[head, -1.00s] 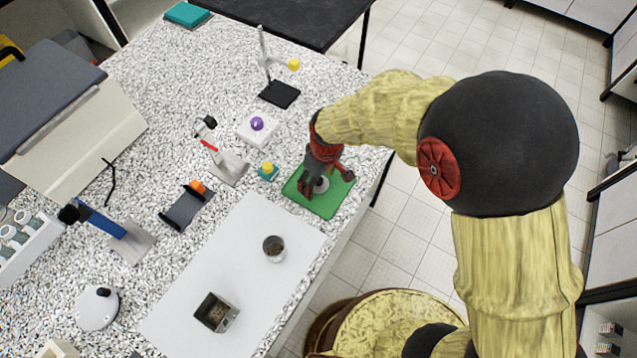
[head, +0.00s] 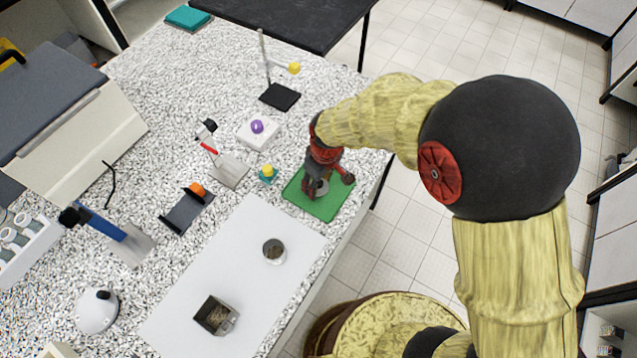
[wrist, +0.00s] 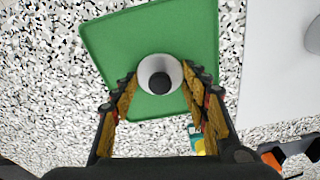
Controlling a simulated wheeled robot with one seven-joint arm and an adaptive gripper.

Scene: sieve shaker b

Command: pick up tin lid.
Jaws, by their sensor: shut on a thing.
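The tin lid (wrist: 146,68) is a pale round disc with a dark knob in its middle, over a green mat (wrist: 100,45). My gripper (wrist: 158,82) has one finger on each side of the lid and is shut on it. In the head view my gripper (head: 317,187) points down over the green mat (head: 331,207), and the lid (head: 323,187) shows small and grey, partly hidden by the fingers. I cannot tell whether the lid is touching the mat or just above it.
A white board (head: 215,265) lies in front, bearing a round tin (head: 274,250) and a square tin (head: 215,315). A small teal block with a yellow knob (head: 268,171) stands left of the mat. A stand (head: 280,97) is behind it. The table edge is close on the right.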

